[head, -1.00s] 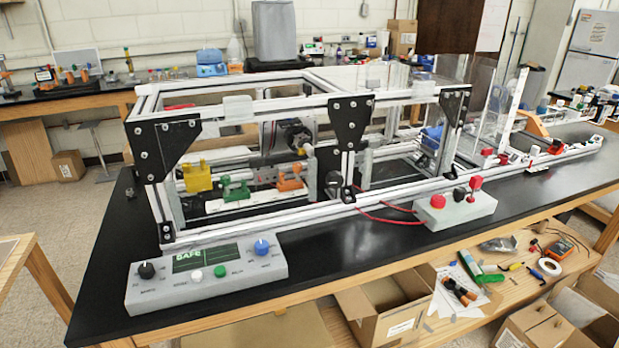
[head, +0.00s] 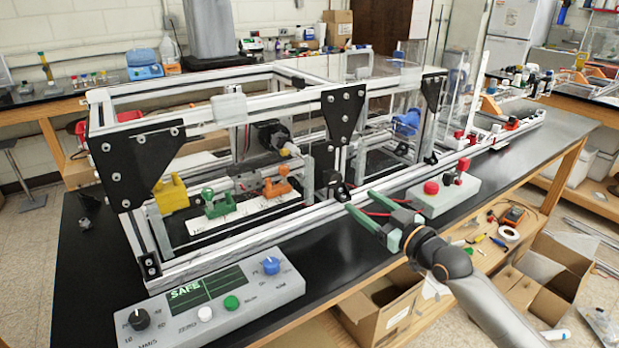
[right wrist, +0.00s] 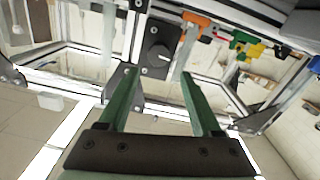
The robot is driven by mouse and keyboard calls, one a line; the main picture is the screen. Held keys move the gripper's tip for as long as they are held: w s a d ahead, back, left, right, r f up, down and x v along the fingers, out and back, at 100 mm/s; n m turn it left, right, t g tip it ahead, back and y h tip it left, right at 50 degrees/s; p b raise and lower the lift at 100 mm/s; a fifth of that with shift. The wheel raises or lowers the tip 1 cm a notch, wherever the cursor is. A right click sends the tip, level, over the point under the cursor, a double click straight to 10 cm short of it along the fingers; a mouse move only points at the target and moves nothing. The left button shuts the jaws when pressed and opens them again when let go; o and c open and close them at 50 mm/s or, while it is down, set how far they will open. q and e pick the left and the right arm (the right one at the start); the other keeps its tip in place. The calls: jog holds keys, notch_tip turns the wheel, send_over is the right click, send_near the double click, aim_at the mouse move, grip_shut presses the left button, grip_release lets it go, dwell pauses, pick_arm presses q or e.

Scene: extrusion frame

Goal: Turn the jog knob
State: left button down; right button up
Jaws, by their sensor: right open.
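A round black knob (right wrist: 157,56) with a pale mark shows in the right wrist view, mounted on the extrusion frame. It lies ahead of my right gripper (right wrist: 160,76), between the lines of the open green fingers; I see no contact. In the head view my right gripper (head: 358,200) is open and empty at the front rail of the frame. The grey control box (head: 215,305) at front left carries a black knob (head: 139,319) and a blue knob (head: 271,265). Which knob is labelled jog is not readable. My left gripper is not in view.
The aluminium frame (head: 230,253) stands on a black table. A grey box with a red button (head: 431,188) sits right of my gripper. Yellow (head: 172,194), green (head: 217,204) and orange (head: 277,188) clamps are inside the frame. Cardboard boxes lie below the table edge.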

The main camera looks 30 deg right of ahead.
aim_at(336, 181)
jog(key=w, duration=0.8)
jog(key=w+a, duration=0.1)
jog(key=w, duration=0.3)
jog(key=shift+w+r, duration=0.15)
jog(key=shift+w, duration=0.1)
grip_shut()
dwell(0.3)
jog(key=shift+m, duration=0.4)
